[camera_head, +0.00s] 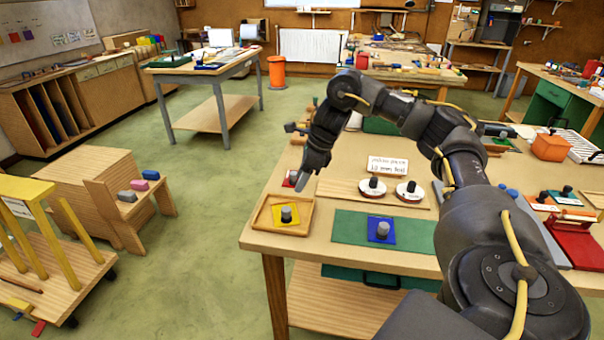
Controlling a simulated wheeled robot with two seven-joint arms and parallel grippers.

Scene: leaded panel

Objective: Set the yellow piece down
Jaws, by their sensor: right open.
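The yellow piece (275,222) lies flat in a shallow wooden tray (262,213) at the near left corner of the workbench, with a grey knob (286,214) standing on it. My right gripper (303,181) is open, above and just behind the tray, apart from the yellow piece. A blue piece (372,238) with a similar grey knob lies on a green mat (350,222) to the right of the tray. My left gripper is not in view.
Two round white-topped items (372,188) with black knobs stand behind the mat, near a small sign (388,166). A small red item (291,179) lies by the gripper. An orange box (550,147) and a red tool (570,238) are on the right.

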